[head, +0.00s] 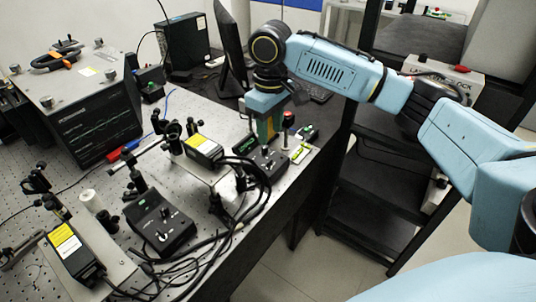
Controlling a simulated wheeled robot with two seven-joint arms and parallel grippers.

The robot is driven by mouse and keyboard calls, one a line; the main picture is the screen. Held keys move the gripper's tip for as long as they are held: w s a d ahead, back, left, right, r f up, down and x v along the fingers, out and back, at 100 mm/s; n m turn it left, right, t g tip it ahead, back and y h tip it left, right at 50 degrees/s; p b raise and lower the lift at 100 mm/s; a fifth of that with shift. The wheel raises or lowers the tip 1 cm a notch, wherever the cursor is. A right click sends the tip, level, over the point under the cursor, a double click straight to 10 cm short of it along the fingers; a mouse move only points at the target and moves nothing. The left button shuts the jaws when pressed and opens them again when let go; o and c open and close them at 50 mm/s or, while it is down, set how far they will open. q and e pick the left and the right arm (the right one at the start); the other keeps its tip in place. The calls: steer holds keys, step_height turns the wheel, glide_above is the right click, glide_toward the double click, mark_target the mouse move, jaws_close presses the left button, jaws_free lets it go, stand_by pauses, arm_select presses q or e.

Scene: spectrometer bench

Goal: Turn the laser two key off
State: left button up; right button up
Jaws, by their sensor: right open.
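Two black control boxes with small knobs or keys on top stand on the bench. One box (160,226) is at the front middle; the other box (271,166) is farther back, near the bench's right edge. I cannot read which belongs to laser two, nor tell the key positions. My right gripper (266,143) points down just above the farther box, open; its fingertips are small and partly hidden, and I cannot tell whether they touch the key. Lasers with yellow labels stand near the boxes, one laser (70,250) at front left and another laser (203,147) behind. My left gripper is not in view.
A red-topped button (288,119) stands close right of my right gripper. Loose black cables (190,262) lie around the nearer box. An oscilloscope-like instrument (95,128) and a monitor (231,50) stand behind. A black shelf rack (365,215) is right of the bench.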

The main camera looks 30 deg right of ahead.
glide_above(270, 161)
step_height(270, 161, down, 4)
steer(key=shift+w+f, duration=0.1)
steer(key=shift+f, duration=0.1)
step_height(270, 161, down, 5)
steer(key=shift+r+b, duration=0.2)
steer(key=shift+b, duration=0.25)
steer(key=shift+f, duration=0.2)
steer(key=shift+c, duration=0.5)
jaws_close()
steer(key=shift+r+n+p, duration=0.15)
steer(key=shift+n+p, duration=0.25)
steer(key=shift+p, duration=0.45)
steer(key=n+p, duration=0.6)
steer(key=p, duration=0.3)
steer(key=shift+n, duration=0.3)
steer(key=n+p, duration=0.2)
steer(key=shift+n, duration=0.3)
steer(key=n+p, duration=0.1)
steer(key=n, duration=0.1)
steer(key=shift+n, duration=0.4)
steer(key=shift+n+p, duration=0.45)
steer(key=shift+n, duration=0.75)
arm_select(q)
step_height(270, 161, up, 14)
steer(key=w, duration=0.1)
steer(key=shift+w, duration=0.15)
arm_select(e)
steer(key=shift+w+n, duration=0.1)
steer(key=shift+n, duration=1.5)
